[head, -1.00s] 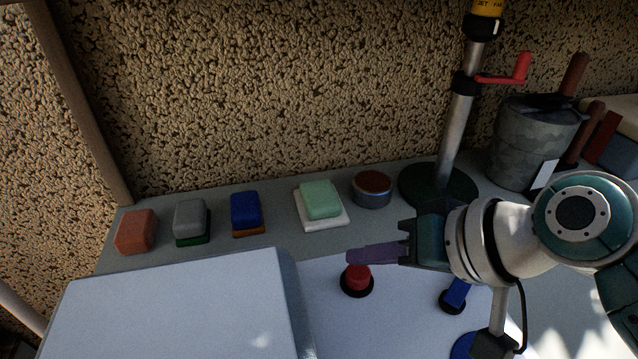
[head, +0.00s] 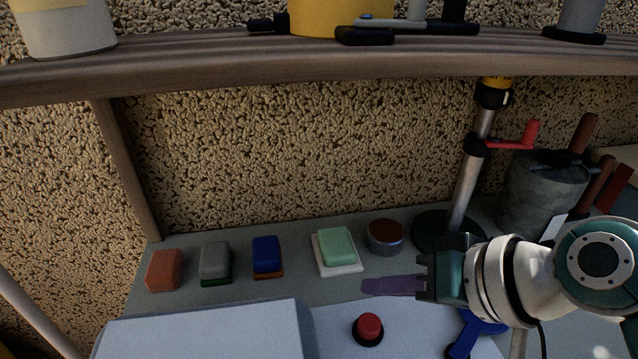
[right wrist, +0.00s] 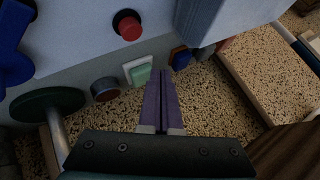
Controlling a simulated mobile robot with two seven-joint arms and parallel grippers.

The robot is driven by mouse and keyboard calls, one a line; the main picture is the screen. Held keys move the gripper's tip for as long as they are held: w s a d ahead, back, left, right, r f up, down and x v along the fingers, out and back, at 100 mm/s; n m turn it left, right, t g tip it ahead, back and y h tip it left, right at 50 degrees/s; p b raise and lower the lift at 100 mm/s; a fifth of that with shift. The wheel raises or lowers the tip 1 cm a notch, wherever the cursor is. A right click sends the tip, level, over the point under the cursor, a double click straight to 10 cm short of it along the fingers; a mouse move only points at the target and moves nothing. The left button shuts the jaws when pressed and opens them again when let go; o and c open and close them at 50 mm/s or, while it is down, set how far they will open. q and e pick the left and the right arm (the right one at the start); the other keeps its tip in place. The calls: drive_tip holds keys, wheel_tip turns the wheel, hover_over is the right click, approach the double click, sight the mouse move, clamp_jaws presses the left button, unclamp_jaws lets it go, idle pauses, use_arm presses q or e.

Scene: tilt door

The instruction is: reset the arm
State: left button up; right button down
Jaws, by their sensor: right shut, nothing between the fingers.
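My right gripper (head: 393,286) comes in from the right in the head view, with its purple fingers pointing left above the shelf-top. The fingers are closed together and hold nothing. The right wrist view also shows the shut fingers (right wrist: 162,100), seen along their length. In the head view they are above and behind a red button (head: 369,327) on a black base, with a visible gap in the picture. The button also shows in the right wrist view (right wrist: 128,26). My left gripper is in neither view.
A white box (head: 205,335) stands in front. Behind it are an orange block (head: 164,270), several stacked sponges, and a round tin (head: 386,237). A pole with a red crank (head: 515,141) and a grey bucket (head: 535,190) stand at right. A wooden shelf (head: 300,66) crosses above.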

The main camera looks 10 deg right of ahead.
drive_tip(key=s+d+r+n+g+h+p, duration=0.25)
drive_tip(key=s+r+p, duration=0.3)
drive_tip(key=s, duration=0.45)
drive_tip(key=s+d+r+n+g+h+p, duration=0.1)
drive_tip(key=s+d+r+h+p, duration=0.25)
drive_tip(key=s+r, duration=0.5)
wheel_tip(320, 180, up, 36)
drive_tip(key=p, duration=3.7)
drive_tip(key=shift+s+d+y, duration=0.2)
drive_tip(key=shift+s+y, duration=0.1)
drive_tip(key=shift+s, duration=0.15)
drive_tip(key=shift+f, duration=0.15)
